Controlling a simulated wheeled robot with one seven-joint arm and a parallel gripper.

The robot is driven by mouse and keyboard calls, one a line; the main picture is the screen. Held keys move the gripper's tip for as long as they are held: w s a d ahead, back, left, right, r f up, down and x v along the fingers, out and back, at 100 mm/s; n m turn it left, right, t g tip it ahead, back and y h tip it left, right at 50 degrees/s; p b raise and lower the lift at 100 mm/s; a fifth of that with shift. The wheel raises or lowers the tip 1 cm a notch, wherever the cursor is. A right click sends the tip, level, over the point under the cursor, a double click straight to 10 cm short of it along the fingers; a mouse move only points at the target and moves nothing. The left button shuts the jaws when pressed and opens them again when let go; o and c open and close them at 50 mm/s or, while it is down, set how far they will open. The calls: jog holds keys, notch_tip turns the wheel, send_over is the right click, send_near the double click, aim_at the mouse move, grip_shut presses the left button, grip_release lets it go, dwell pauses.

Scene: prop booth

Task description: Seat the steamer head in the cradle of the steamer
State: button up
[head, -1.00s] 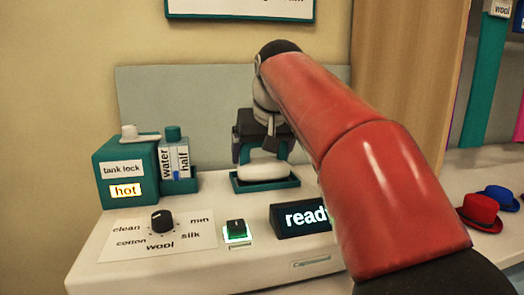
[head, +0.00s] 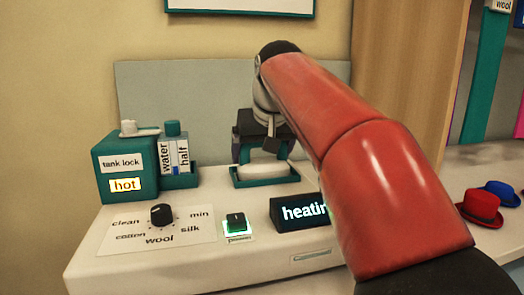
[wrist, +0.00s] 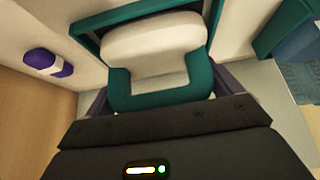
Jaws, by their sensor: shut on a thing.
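The steamer head (head: 264,169) is a white rounded block with a teal, U-shaped handle. In the wrist view the white part (wrist: 150,42) and the teal handle (wrist: 160,100) lie straight ahead. My gripper (head: 257,143) is shut on the handle, with one finger at each side in the wrist view (wrist: 162,92). The cradle (head: 266,183) is a shallow teal tray on the steamer's white top, and its rim also shows in the wrist view (wrist: 92,42). The head sits low within the rim; its underside is hidden, so contact with the cradle floor cannot be told.
Left of the cradle stand a teal tank (head: 120,160) marked "hot" and a water bottle (head: 173,155). In front are a dial (head: 162,214), a green-lit switch (head: 236,222) and a display (head: 298,211), partly behind my arm. Red (head: 480,207) and blue (head: 502,193) hats lie at the right.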

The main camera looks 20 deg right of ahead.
jog(key=o, duration=1.3)
jog(key=shift+c, duration=0.2)
jog(key=p+v, duration=0.1)
jog(key=v, duration=0.6)
jog(key=shift+r, duration=0.15)
jog(key=shift+s+r+p, duration=0.2)
jog(key=shift+s+p, duration=0.05)
jog(key=shift+p, duration=0.05)
